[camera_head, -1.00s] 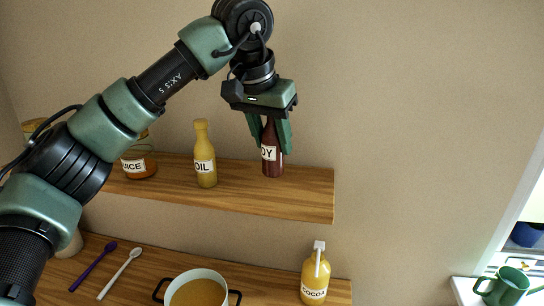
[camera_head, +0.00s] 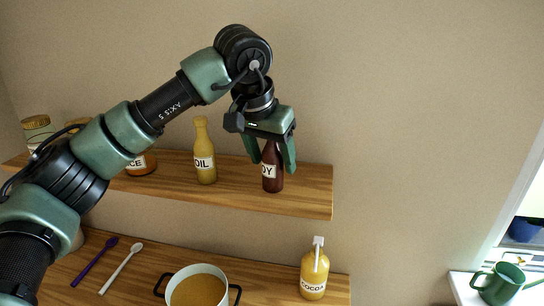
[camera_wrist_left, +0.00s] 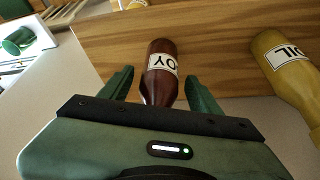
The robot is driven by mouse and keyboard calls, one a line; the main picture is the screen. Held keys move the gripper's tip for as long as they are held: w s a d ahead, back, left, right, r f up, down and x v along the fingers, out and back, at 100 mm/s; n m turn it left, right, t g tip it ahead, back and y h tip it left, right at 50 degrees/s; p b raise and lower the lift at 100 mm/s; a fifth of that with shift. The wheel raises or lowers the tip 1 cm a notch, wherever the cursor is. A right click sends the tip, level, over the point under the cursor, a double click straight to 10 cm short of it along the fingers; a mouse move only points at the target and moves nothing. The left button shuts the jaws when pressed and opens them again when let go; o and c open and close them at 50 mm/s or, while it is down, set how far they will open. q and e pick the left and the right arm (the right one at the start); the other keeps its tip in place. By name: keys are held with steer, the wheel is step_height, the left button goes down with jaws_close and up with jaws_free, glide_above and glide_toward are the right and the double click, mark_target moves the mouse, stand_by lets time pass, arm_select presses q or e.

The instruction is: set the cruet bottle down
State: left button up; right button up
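The cruet bottle (camera_head: 272,176) is dark red-brown with a white label reading "OY". It stands upright on the wooden wall shelf (camera_head: 310,190), near its right end. My left gripper (camera_head: 270,166) is above and around the bottle's upper part, fingers pointing down. In the left wrist view the bottle (camera_wrist_left: 160,80) lies between the two green fingers (camera_wrist_left: 158,86), with a gap on each side, so the gripper is open. The bottle's neck top is partly hidden by the gripper. My right gripper is out of view.
A yellow oil bottle (camera_head: 204,160) stands to the left on the shelf, with an orange jar (camera_head: 141,164) beyond it. Below are a pot (camera_head: 198,290), a cocoa bottle (camera_head: 314,275) and two spoons (camera_head: 120,268).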

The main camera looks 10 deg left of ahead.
arm_select(q)
steer(key=shift+r, duration=0.25)
steer(key=shift+s+r, duration=0.1)
steer(key=shift+r, duration=0.15)
steer(key=b+v, duration=0.2)
steer(key=v, duration=0.9)
steer(key=shift+r+b, duration=0.25)
steer(key=shift+b, duration=0.05)
